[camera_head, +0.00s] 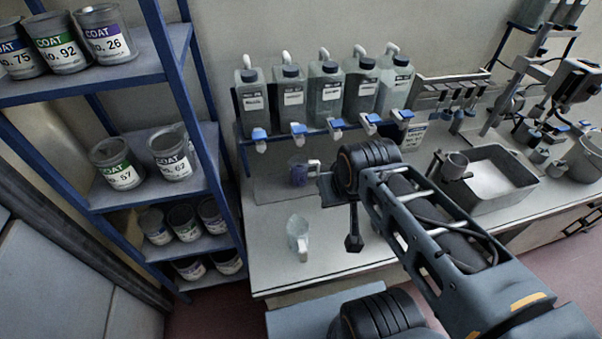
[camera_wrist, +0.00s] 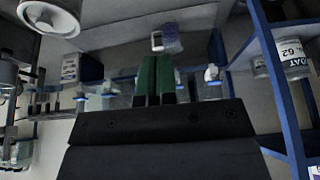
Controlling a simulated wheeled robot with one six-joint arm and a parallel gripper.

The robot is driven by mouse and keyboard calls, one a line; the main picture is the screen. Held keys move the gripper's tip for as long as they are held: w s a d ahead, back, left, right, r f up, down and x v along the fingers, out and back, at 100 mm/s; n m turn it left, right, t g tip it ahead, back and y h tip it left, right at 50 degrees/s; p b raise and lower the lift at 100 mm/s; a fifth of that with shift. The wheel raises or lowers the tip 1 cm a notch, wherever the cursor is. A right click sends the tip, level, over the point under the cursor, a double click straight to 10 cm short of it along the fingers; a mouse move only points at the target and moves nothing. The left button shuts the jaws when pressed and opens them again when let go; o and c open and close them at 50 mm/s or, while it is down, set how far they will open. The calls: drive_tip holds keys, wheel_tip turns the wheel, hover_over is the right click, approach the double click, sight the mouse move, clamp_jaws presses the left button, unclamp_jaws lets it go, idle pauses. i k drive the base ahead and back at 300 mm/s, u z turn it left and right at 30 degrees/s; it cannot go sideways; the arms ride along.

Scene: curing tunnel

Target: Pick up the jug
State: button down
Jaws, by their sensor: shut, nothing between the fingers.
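The jug (camera_head: 298,231) is a small, pale, see-through vessel standing on the light bench, left of my arm in the head view. Its handle side faces the front edge of the bench. I cannot make the jug out for sure in the wrist view. My gripper (camera_wrist: 157,62) shows in the wrist view as two green fingers pressed together with nothing between them. In the head view my arm's dark end is over the bench, to the right of the jug and apart from it. The fingertips cannot be made out there.
A row of grey bottles with taps stands on a raised blue rack (camera_head: 290,135) behind. A purple item (camera_head: 298,172) lies under it. A blue shelf (camera_head: 150,187) with labelled cans is at left. A metal basin (camera_head: 497,205) sits right. Bench front-left is clear.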

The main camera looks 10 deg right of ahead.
sight(298, 164)
drive_tip(key=k, duration=1)
drive_tip(key=u, duration=2.1)
drive_tip(key=i, duration=1.65)
drive_tip(key=z, duration=2.9)
drive_tip(key=i, duration=0.5)
drive_tip(key=u, duration=0.05)
